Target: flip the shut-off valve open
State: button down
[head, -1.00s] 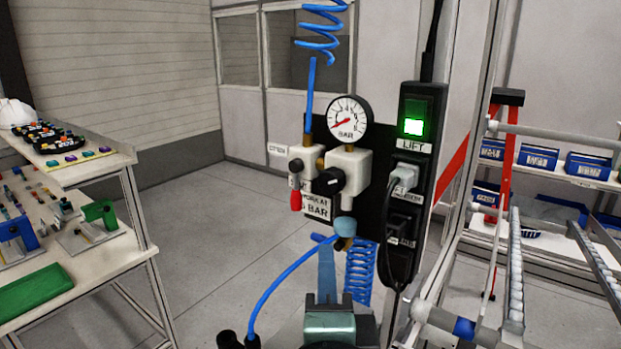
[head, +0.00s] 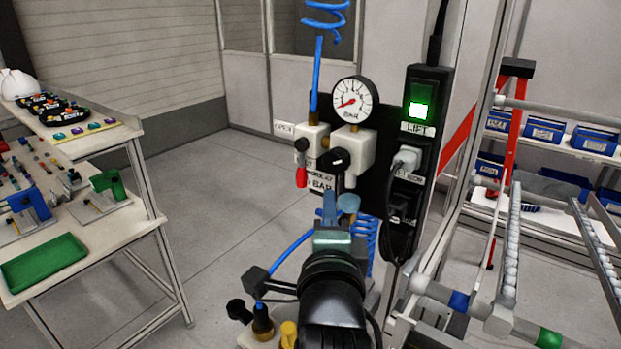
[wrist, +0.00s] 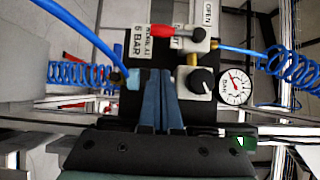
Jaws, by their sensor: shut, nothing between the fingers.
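The shut-off valve's red lever (head: 301,175) hangs straight down from its pale body at the left of the black panel. It also shows in the wrist view (wrist: 170,30), pointing left. The label OPEN (head: 284,129) is left of the valve; it is also readable in the wrist view (wrist: 208,13). The gauge (head: 353,102) has its needle at the low end of the scale. My gripper (head: 329,202) is shut and empty, its blue fingers below and to the right of the lever. The wrist view shows the fingers (wrist: 163,72) together and apart from the lever.
A black regulator knob (head: 336,161) and a blue hose fitting (head: 348,203) are close to my fingers. A power strip (head: 420,150) with a lit green switch is at right. A workbench (head: 120,135) is at left, a roller rack (head: 508,250) at right.

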aim_at(302, 167)
jog(key=w+a, duration=0.1)
jog(key=w+p, duration=0.1)
jog(key=w, duration=0.1)
jog(key=w+a+p, duration=0.1)
jog(key=w, duration=0.1)
jog(key=shift+a, duration=0.3)
jog(key=shift+f, duration=0.1)
jog(key=shift+a+m+b, duration=0.15)
jog(key=shift+m+b, duration=0.15)
jog(key=shift+b, duration=0.5)
